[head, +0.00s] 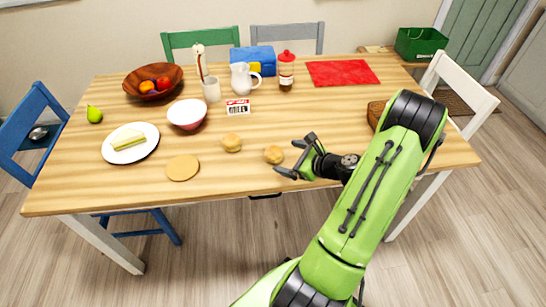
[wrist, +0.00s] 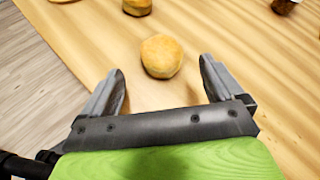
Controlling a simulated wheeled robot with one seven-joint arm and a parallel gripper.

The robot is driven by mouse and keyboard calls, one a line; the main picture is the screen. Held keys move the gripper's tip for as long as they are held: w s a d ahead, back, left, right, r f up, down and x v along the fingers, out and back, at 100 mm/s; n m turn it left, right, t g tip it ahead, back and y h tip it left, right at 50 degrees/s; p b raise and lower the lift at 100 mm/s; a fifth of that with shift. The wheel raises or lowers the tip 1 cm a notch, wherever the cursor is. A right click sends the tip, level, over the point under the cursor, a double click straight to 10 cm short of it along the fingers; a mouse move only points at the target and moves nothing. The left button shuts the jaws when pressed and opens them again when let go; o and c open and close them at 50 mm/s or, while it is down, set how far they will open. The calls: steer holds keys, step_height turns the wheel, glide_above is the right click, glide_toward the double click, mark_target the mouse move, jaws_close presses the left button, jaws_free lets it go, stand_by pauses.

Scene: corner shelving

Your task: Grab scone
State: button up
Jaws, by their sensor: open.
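Two round golden scones sit on the wooden table. The nearer scone (head: 273,154) is just left of my gripper (head: 293,157) in the head view. In the wrist view this scone (wrist: 161,56) lies ahead of my gripper (wrist: 162,88), roughly centred between the fingers and a little beyond their tips. My gripper is open and empty, its fingers spread wide. The other scone (head: 231,142) is farther left; it also shows at the top edge of the wrist view (wrist: 137,6).
A round wooden coaster (head: 183,168) and a plate with a sandwich (head: 130,143) are to the left. A white-and-red bowl (head: 187,114), a small sign (head: 238,107) and a jug (head: 244,79) stand behind. A brown item (head: 376,113) is partly hidden by my arm. The table around the scone is clear.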

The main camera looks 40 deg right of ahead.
mark_target(278, 153)
steer(key=b+x, duration=0.1)
steer(key=x, duration=0.4)
steer(key=shift+w+b, duration=0.15)
steer(key=shift+b, duration=0.15)
steer(key=shift+d+r, duration=0.1)
steer(key=shift+r, duration=0.05)
steer(key=c, duration=1.1)
